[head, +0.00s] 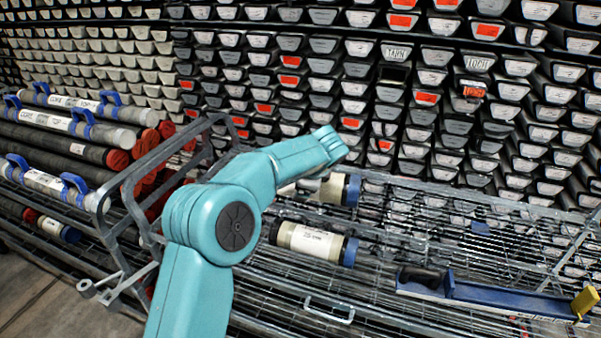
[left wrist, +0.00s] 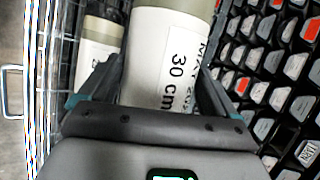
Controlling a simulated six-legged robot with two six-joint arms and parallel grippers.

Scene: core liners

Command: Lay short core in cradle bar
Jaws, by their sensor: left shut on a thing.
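My left gripper (left wrist: 157,88) is shut on a short core (left wrist: 165,50), a pale cylinder with a white label reading "30 cm". In the head view this core (head: 333,189), with a dark blue end, is partly hidden behind my teal arm, as is most of the gripper. A second short core (head: 312,243), cream with a blue end cap, lies on the wire shelf in front of it; it also shows at the left in the left wrist view (left wrist: 98,50). The blue cradle bar (head: 490,291) lies to the right, with a yellow end piece. My right gripper is out of view.
The wire shelf (head: 420,225) has free room between the cores and the cradle bar. Long core tubes (head: 70,122) with blue handles lie at the left, beside a grey metal frame (head: 128,190). A wall of labelled trays (head: 330,75) stands behind.

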